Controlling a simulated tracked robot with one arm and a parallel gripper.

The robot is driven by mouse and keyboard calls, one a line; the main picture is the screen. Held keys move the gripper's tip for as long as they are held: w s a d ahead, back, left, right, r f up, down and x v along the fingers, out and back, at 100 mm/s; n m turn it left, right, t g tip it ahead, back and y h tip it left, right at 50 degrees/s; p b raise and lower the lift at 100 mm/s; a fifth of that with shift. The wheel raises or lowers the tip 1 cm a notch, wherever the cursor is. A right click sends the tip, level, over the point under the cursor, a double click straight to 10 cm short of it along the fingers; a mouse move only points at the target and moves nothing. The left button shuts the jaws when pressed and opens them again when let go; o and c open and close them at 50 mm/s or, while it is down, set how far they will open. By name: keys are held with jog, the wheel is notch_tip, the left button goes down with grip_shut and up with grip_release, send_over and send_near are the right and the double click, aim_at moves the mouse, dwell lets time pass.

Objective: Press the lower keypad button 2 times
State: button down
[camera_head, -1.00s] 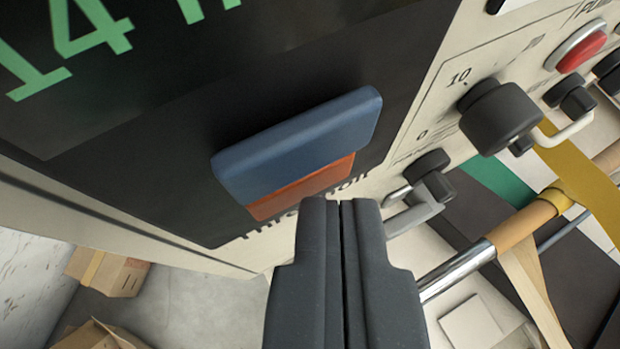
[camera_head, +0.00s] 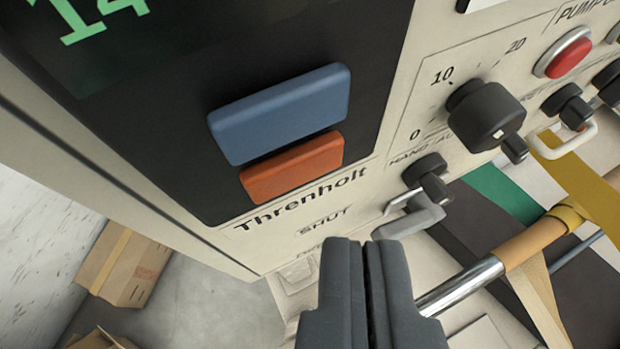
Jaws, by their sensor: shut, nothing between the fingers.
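The keypad has two buttons on a black panel (camera_head: 350,40). The upper one is a wide blue button (camera_head: 280,112); the lower one is a smaller orange-red button (camera_head: 293,168) just beneath it. Both stand out from the panel, and the orange button shows in full. My gripper (camera_head: 360,243) is shut and empty, its fingertips below and to the right of the orange button, apart from it in the picture. Behind the fingertips is the cream panel face under the "Threnholt" lettering.
To the right are a black dial knob (camera_head: 485,115), a small black switch (camera_head: 428,178), a grey handle (camera_head: 412,214) and a red button (camera_head: 570,58). A metal and wooden roller (camera_head: 460,287) lies at lower right. Cardboard boxes (camera_head: 122,265) stand on the floor at lower left.

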jog(key=s+b, duration=0.1)
jog(key=s, duration=0.1)
jog(key=s+d+b, duration=0.1)
jog(key=s, duration=0.1)
jog(key=shift+d+b, duration=0.15)
jog(key=shift+b, duration=0.25)
jog(key=shift+s, duration=0.15)
dwell(2.1)
jog(key=s+n+t+y+b, duration=0.2)
jog(key=s+b, duration=0.9)
jog(key=s, duration=1.1)
jog(key=t, duration=0.2)
jog(key=shift+s+a+f+t, duration=0.2)
jog(key=shift+f+t, duration=0.15)
jog(key=shift+t, duration=0.05)
jog(key=shift+d, duration=0.1)
